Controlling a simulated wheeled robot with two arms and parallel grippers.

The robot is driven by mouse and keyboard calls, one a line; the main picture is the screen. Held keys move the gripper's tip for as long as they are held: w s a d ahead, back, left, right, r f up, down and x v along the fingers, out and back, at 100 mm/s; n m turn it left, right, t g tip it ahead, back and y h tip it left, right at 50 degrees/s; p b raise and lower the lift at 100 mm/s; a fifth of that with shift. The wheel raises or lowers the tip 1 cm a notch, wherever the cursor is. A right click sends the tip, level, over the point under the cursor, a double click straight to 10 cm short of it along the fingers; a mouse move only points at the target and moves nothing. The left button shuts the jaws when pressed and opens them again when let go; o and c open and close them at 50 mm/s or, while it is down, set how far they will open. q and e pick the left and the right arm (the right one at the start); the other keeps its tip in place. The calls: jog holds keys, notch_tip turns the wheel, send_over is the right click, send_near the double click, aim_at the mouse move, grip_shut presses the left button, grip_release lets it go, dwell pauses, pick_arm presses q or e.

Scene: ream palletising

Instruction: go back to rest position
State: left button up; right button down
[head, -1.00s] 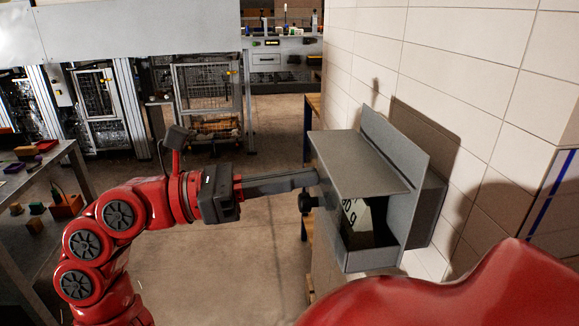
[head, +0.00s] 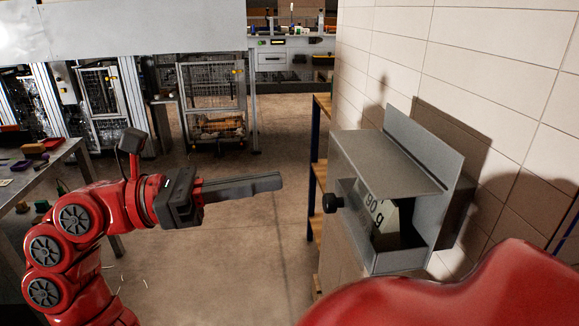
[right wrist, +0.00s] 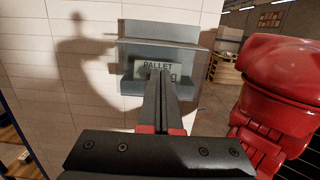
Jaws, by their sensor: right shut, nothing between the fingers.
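My right gripper (head: 278,181) is shut and empty, its long dark fingers pointing right in the head view. It is in the air to the left of a grey metal wall box (head: 385,162), clear of it. My left gripper is not in view.
A tiled wall (head: 480,60) stands on the right. A metal table (head: 45,170) with small coloured items is at left. Wire cages (head: 212,95) stand behind. A wooden shelf (head: 320,170) is below and beside the box. The floor between is clear.

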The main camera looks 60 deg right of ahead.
jog(key=shift+r+v, duration=0.2)
jog(key=shift+v, duration=1.25)
jog(key=shift+r+v, duration=0.25)
jog(key=shift+v, duration=1.2)
jog(key=shift+a, duration=0.15)
jog(key=shift+f, duration=0.1)
